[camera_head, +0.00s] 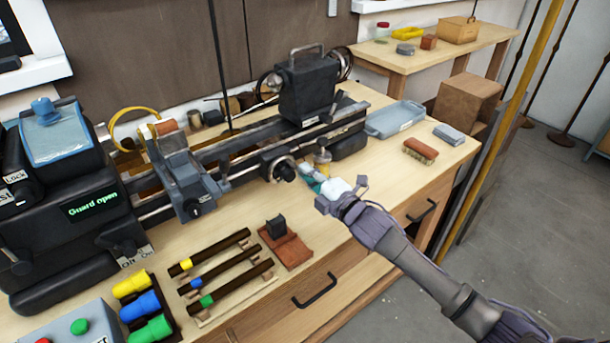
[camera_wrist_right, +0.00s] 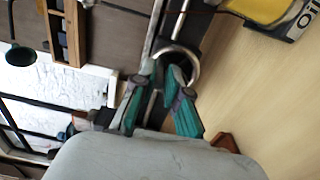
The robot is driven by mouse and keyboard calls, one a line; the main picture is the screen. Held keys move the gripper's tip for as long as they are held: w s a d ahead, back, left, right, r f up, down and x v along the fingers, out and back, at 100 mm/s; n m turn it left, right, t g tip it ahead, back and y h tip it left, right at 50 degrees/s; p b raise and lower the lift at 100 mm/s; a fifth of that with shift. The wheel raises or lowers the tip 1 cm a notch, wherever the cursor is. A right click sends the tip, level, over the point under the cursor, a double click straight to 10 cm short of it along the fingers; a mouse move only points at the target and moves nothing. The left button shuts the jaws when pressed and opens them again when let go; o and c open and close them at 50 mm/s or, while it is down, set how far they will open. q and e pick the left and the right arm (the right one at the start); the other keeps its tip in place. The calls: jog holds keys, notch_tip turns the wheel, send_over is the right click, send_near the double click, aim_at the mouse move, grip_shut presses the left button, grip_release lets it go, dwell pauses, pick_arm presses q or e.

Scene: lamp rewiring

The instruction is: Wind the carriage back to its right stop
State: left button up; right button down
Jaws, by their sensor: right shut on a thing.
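The grey-blue carriage (camera_head: 185,178) sits on the lathe bed (camera_head: 240,150) toward its left part, near the headstock. A round handwheel (camera_head: 280,166) is on the front of the bed, right of the carriage. My right gripper (camera_head: 308,172) is at the right side of this handwheel. In the right wrist view, the teal fingers (camera_wrist_right: 163,68) are shut at the rim of the metal handwheel ring (camera_wrist_right: 191,60); the exact grip spot is partly hidden by the fingers. My left gripper is not in view.
The black tailstock (camera_head: 305,85) is on the bed's right part. A brush (camera_head: 420,150) and a blue-grey tray (camera_head: 395,118) lie at right. The headstock screen (camera_head: 92,203) reads "Guard open".

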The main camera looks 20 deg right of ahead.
jog(key=shift+d+f+b, duration=0.15)
jog(key=shift+f+b, duration=0.8)
jog(key=shift+f, duration=1.05)
